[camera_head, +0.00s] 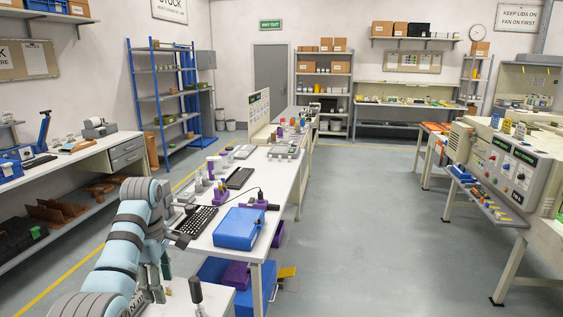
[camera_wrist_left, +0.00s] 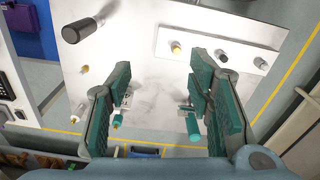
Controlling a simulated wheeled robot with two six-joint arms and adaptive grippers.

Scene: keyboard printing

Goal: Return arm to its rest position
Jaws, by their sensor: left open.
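My left arm comes in from the lower left of the head view, with its upper links raised and its wrist bent down. My left gripper (camera_head: 158,277) hangs beside the near end of the white workbench (camera_head: 268,240). In the left wrist view the gripper (camera_wrist_left: 160,90) is open, its teal-padded fingers well apart with nothing between them. Beyond the fingers is a white panel (camera_wrist_left: 150,65) with small pegs and a black-knobbed handle (camera_wrist_left: 82,31). A black keyboard (camera_head: 196,221) lies on the workbench, right of my wrist. My right gripper is not in view.
A blue bin (camera_head: 222,285) is below the bench. A control console (camera_head: 502,160) stands at the right. The aisle floor (camera_head: 365,220) is clear.

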